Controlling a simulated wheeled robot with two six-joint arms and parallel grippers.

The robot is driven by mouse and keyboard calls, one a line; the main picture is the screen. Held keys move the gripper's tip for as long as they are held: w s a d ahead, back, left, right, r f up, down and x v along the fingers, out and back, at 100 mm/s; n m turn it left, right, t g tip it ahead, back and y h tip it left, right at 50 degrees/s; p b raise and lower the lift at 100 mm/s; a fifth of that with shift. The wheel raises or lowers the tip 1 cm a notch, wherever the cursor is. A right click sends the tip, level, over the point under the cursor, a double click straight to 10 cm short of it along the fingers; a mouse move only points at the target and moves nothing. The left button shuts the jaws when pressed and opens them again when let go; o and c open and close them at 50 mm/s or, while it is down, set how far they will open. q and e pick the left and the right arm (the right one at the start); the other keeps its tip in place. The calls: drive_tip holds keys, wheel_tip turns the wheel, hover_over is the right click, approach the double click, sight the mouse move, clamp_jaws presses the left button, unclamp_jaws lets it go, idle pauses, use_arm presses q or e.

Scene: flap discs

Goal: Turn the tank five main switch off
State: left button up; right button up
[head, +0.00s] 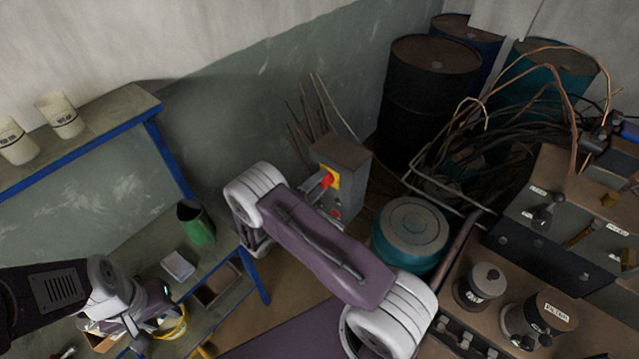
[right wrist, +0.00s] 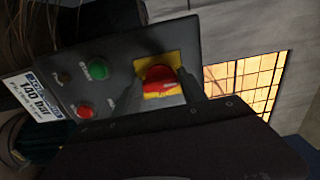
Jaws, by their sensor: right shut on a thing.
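A grey switch box (head: 345,160) stands by the wall in the head view. Its red rotary switch (head: 327,181) sits on a yellow plate. In the right wrist view the red switch (right wrist: 160,80) lies between the dark fingers of my right gripper (right wrist: 158,88), which is shut on it. The panel there also has a green button (right wrist: 97,70), a red button (right wrist: 85,110) and a white-and-blue label (right wrist: 38,95), turned and hard to read. My left gripper (head: 150,325) is at lower left in the head view, away from the box; its jaw opening is unclear.
A blue-framed bench (head: 155,115) with white pots stands left. A green cup (head: 196,222) is on the lower surface. Dark drums (head: 428,90), tangled cables and a teal drum (head: 410,235) crowd the right. A control console (head: 560,215) is at far right.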

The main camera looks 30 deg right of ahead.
drive_tip(key=o, duration=1.4)
drive_tip(key=shift+c, duration=0.2)
drive_tip(key=b+v, duration=0.2)
drive_tip(key=v, duration=0.7)
drive_tip(key=shift+b, duration=0.35)
drive_tip(key=shift+a, duration=0.1)
